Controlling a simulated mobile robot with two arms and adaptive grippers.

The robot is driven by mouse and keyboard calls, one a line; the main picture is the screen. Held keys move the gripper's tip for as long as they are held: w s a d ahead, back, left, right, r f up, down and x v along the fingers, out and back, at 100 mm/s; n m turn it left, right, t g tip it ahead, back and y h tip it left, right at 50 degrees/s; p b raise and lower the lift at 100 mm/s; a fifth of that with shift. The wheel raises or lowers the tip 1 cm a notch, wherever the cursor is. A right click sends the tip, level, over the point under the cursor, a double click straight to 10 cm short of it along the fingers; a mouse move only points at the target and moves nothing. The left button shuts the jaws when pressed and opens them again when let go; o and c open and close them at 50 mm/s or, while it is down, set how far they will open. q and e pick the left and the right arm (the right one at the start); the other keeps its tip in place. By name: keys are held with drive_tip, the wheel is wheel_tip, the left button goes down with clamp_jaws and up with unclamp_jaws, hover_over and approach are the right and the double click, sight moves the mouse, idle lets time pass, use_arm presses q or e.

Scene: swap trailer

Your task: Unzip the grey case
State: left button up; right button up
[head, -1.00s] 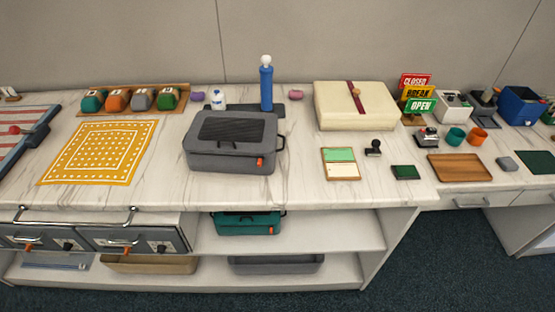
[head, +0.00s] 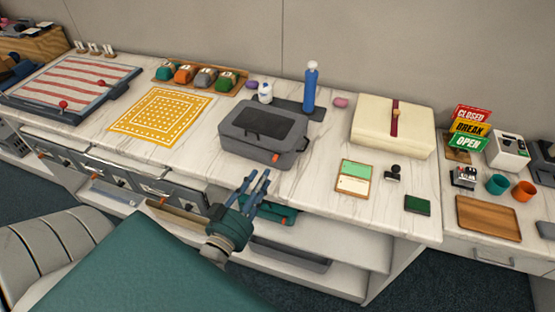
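The grey case (head: 240,145) sits shut on the marble-look counter in the middle of the head view. It has a dark panel on its lid and a handle on its right side. A small orange tab (head: 276,158) shows at its front right corner. My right gripper is not in view.
A blue bottle (head: 311,88) and a small white bottle (head: 265,92) stand behind the case. A yellow patterned cloth (head: 160,115) lies to its left. A cream box (head: 370,128) and a green-and-white card (head: 355,178) are to its right. Drawers (head: 130,185) are under the counter's left part.

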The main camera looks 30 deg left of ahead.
sight(274, 161)
use_arm(q)
drive_tip(key=w, duration=0.2)
drive_tip(key=w+p, duration=0.1)
drive_tip(key=w, duration=0.2)
drive_tip(key=w+a, duration=0.1)
drive_tip(key=w, duration=0.2)
drive_tip(key=shift+d, duration=0.1)
drive_tip(key=shift+c, duration=0.6)
clamp_jaws()
drive_tip(key=shift+s, duration=0.1)
